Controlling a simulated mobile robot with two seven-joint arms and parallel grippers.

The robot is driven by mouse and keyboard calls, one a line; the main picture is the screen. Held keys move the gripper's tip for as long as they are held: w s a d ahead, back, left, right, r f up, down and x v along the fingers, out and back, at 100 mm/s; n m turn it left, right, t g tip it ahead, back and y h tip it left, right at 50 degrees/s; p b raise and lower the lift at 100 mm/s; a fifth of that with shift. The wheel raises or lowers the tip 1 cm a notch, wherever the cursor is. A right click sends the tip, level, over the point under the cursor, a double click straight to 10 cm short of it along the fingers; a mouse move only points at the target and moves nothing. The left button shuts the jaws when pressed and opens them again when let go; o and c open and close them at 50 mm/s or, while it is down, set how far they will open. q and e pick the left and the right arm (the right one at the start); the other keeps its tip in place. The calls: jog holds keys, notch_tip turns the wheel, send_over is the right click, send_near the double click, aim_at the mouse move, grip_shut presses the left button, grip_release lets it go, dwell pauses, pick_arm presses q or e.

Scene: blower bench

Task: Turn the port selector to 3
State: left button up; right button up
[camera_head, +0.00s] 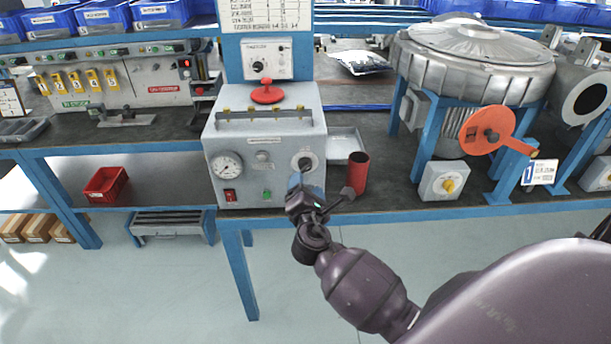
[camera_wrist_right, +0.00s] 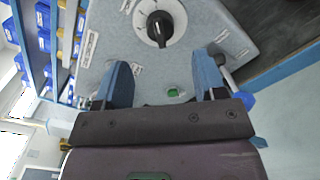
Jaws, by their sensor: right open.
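The port selector is a round black knob (camera_head: 304,163) at the right of the grey box's (camera_head: 245,185) front face. In the wrist view the knob (camera_wrist_right: 160,28) shows a white pointer line on a pale dial; the markings around it are too small to read. My right gripper (camera_head: 305,190) is in front of the box, just below the knob. In the wrist view its two blue fingers (camera_wrist_right: 163,75) are open and apart, with nothing between them. The knob lies beyond the fingertips, not visibly touched. My left gripper is not in view.
A red cup (camera_head: 357,172) stands right of the box, close to my gripper. The box front also has a gauge (camera_head: 227,166), a red switch (camera_head: 230,195) and a green button (camera_head: 266,195). A red handwheel (camera_head: 267,93) is on top. A blower (camera_head: 475,65) stands right.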

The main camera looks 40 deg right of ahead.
jog(key=shift+v, duration=1.95)
jog(key=s+a+f+m+y, duration=0.4)
jog(key=a+f+m+y, duration=0.3)
jog(key=m, duration=0.6)
jog(key=s+d+f+m+g+y, duration=0.1)
jog(key=s+f+m+g, duration=0.1)
jog(key=s+f, duration=0.3)
jog(key=s+d+f+m+g+y, duration=0.1)
jog(key=s+f+m, duration=0.3)
jog(key=s, duration=0.8)
jog(key=shift+d+f+m+g, duration=0.25)
jog(key=shift+f+m+g, duration=0.05)
jog(key=shift+f+g, duration=0.1)
